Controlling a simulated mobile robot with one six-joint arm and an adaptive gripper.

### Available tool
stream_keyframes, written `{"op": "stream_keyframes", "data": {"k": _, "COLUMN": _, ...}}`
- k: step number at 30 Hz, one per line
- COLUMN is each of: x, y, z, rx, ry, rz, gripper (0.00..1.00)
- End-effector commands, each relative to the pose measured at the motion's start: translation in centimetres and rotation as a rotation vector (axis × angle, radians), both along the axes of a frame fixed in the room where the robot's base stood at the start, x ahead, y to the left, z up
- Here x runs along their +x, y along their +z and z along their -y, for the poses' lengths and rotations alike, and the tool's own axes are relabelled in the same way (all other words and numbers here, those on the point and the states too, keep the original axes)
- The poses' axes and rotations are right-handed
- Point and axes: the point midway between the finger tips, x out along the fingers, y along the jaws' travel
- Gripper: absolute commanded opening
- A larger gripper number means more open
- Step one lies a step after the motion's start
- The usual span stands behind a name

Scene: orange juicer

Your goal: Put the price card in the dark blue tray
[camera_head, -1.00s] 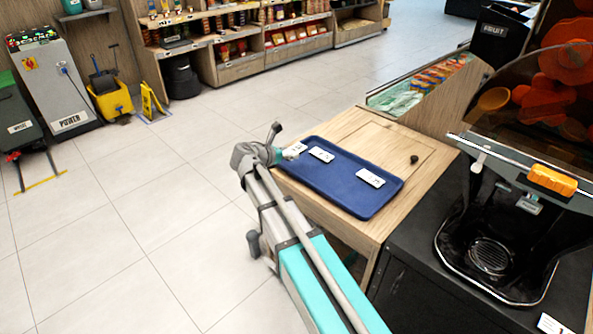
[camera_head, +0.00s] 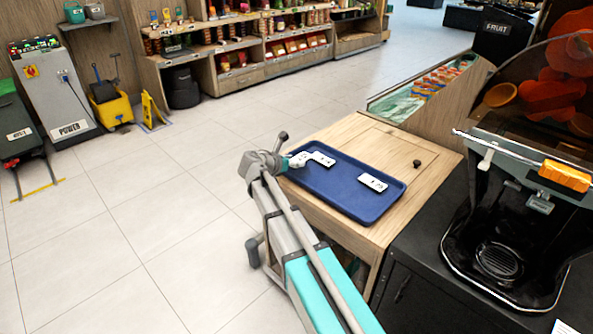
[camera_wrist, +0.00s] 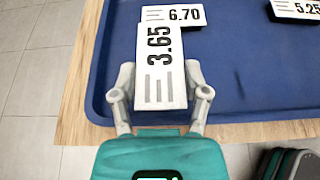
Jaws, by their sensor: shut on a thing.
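The dark blue tray (camera_head: 345,196) lies on the wooden counter and also fills much of the wrist view (camera_wrist: 240,90). My gripper (camera_wrist: 160,92) is shut on a white price card marked 3.65 (camera_wrist: 158,62), over the tray's near-left part. That card also shows in the head view (camera_head: 300,159) at the tray's left end. A 6.70 card (camera_wrist: 180,15) lies in the tray, its lower edge partly covered by the held card. A 5.25 card (camera_wrist: 300,9) lies farther right in the tray. I cannot tell whether the held card touches the tray floor.
The wooden counter (camera_head: 375,137) has a small dark knob (camera_head: 417,163) behind the tray. A black juicer (camera_head: 500,240) stands to the right. The right part of the tray around the 5.25 card is clear. Open floor (camera_head: 130,220) lies to the left.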

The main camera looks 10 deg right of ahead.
Motion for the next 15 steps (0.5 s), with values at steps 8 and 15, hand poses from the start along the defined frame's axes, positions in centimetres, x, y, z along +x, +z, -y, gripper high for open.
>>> {"op": "stream_keyframes", "data": {"k": 8, "x": 0.5, "y": -2.4, "z": 0.4, "rx": 0.0, "ry": 0.0, "rz": 0.0, "gripper": 0.2}}
{"op": "stream_keyframes", "data": {"k": 15, "x": 0.5, "y": -3.7, "z": 0.4, "rx": 0.0, "ry": 0.0, "rz": 0.0, "gripper": 0.2}}
